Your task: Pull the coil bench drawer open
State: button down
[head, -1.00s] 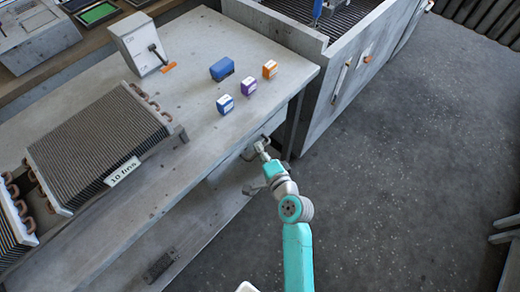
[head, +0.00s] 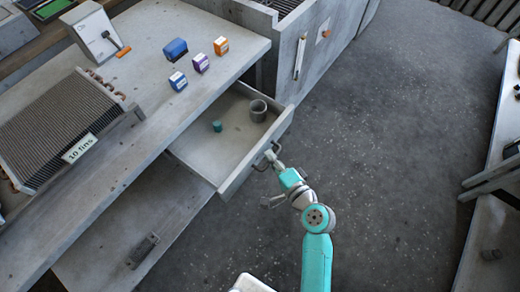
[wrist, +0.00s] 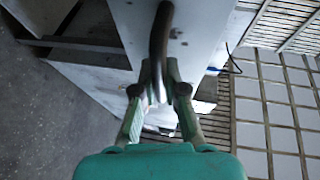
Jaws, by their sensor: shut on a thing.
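The coil bench drawer (head: 232,180) stands well out from under the bench top (head: 140,135), its inside in plain view. A grey cup (head: 258,110) and a small teal cylinder (head: 217,126) are inside it. My gripper (head: 272,158) is at the handle on the drawer's front face. In the wrist view the dark curved handle (wrist: 160,45) runs between the fingers of my gripper (wrist: 160,85), which are shut on it. The fingertips are small and partly hidden in the head view.
A finned coil (head: 65,130) with a "10 fins" label, a grey lever box (head: 95,32) and several small coloured blocks (head: 200,63) are on the bench. A lower drawer front or shelf (head: 145,250) is below. Open floor (head: 390,150) lies to the right.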

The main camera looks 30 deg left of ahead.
jog(key=shift+s+d, duration=0.1)
jog(key=shift+d, duration=1.15)
jog(key=c, duration=1.2)
grip_release()
jog(key=v, duration=1.2)
